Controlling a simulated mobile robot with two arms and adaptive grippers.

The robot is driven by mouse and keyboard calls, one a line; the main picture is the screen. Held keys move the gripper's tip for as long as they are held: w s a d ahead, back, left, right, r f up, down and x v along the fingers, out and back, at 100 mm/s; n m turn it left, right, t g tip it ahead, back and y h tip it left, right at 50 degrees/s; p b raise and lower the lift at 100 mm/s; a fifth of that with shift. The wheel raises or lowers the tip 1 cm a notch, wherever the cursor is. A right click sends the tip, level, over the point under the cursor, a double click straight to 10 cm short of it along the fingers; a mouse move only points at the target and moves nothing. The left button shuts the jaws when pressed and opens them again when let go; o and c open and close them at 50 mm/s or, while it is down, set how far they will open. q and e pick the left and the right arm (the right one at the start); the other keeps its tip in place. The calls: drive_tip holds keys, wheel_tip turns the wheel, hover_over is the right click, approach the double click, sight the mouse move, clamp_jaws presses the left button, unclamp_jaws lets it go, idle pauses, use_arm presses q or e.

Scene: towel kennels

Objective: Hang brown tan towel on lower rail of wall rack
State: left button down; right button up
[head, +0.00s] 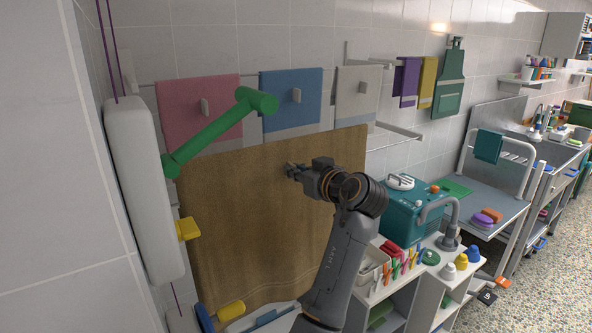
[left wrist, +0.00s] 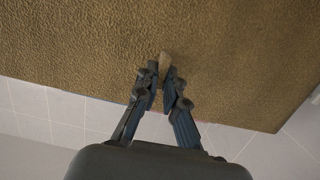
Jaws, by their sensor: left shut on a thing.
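The brown tan towel (head: 235,215) hangs as a broad sheet in front of the wall rack in the head view. Its top edge slopes up to the right, below the pink, blue and grey towels. My left gripper (head: 291,172) is at the towel's face, below the top edge. In the left wrist view its fingers (left wrist: 163,72) are shut on a small tan piece that looks like pinched towel. White bars of the wall rack (head: 400,130) show right of the towel. The towel hides the rest of the lower bars, so I cannot tell whether it lies over a rail. My right gripper is not in view.
A green bar (head: 215,135) on a white upright unit (head: 140,180) crosses in front at the left. Pink (head: 190,110), blue (head: 290,95) and grey (head: 358,92) towels hang above. A teal machine (head: 408,210) and a bin of coloured items (head: 372,268) stand at the right.

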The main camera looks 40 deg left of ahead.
sight(289, 198)
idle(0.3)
use_arm(q)
drive_tip(key=shift+a+f+b, duration=0.15)
drive_tip(key=shift+f+b, duration=1.15)
drive_tip(key=shift+f, duration=0.25)
drive_tip(key=shift+w+a+f+b, duration=0.1)
drive_tip(key=shift+f+b, duration=0.9)
drive_tip(key=shift+f, duration=0.15)
drive_tip(key=shift+f+b, duration=1.1)
drive_tip(key=shift+f, duration=0.35)
